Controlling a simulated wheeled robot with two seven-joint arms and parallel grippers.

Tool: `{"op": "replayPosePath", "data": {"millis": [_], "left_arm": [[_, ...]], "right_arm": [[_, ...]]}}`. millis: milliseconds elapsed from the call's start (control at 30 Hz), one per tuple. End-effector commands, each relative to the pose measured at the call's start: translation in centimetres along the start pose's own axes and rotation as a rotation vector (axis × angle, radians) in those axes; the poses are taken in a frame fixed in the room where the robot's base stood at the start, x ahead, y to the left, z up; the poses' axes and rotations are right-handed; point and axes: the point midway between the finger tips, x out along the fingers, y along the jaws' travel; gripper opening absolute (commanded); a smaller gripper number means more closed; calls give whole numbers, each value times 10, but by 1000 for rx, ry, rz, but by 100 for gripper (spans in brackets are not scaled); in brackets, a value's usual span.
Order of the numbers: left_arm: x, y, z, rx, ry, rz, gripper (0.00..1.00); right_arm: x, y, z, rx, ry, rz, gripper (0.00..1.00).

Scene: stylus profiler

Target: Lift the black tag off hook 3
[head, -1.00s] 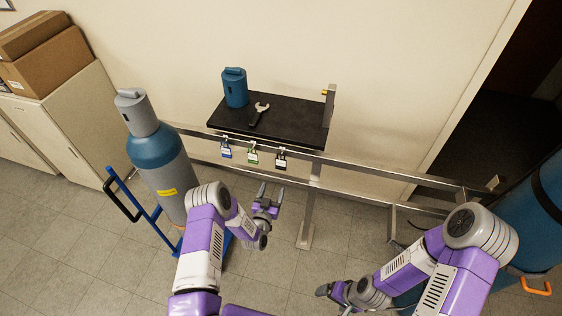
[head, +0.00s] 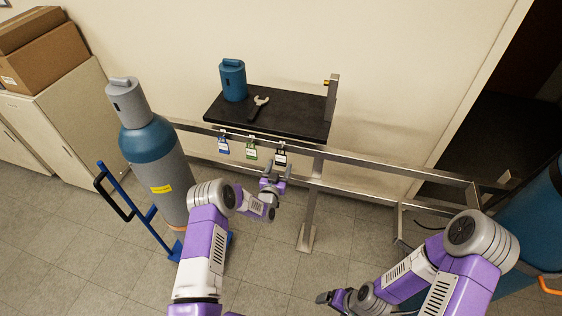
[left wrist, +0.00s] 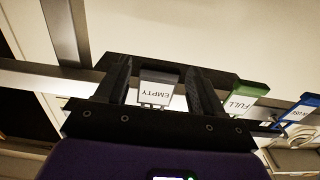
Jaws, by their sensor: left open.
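The black tag (head: 281,158) hangs at the right end of a row of tags under the rail below the black shelf. In the left wrist view it is the dark tag (left wrist: 158,76) with a white label reading EMPTY, seen upside down. My left gripper (head: 276,168) is open just in front of and below it. In the left wrist view one finger of the left gripper (left wrist: 158,92) stands on each side of the tag; I cannot tell whether they touch it. The tag's hook is not clear. My right gripper (head: 330,297) is low at the bottom, away from the rail.
A green FULL tag (head: 251,153) and a blue tag (head: 223,146) hang left of the black one. The shelf (head: 290,118) above carries a wrench (head: 258,106) and a blue canister (head: 233,80). A metal post (head: 311,205) stands right of the tags. A gas cylinder (head: 158,165) stands left.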

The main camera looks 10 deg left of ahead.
Motion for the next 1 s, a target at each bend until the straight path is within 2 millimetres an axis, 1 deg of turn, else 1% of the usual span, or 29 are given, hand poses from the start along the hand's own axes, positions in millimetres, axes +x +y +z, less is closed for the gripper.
{"op": "replayPosePath", "data": {"millis": [300, 633, 867, 1000], "left_arm": [[0, 0, -1, 0, 1, 0, 68], [0, 0, 0, 0, 1, -1, 68], [0, 0, 0, 0, 1, -1, 68], [0, 0, 0, 0, 0, -1, 47]], "right_arm": [[0, 0, 0, 0, 0, 0, 90], [6, 2, 0, 0, 0, 0, 90], [6, 2, 0, 0, 0, 0, 90], [6, 2, 0, 0, 0, 0, 90]]}}
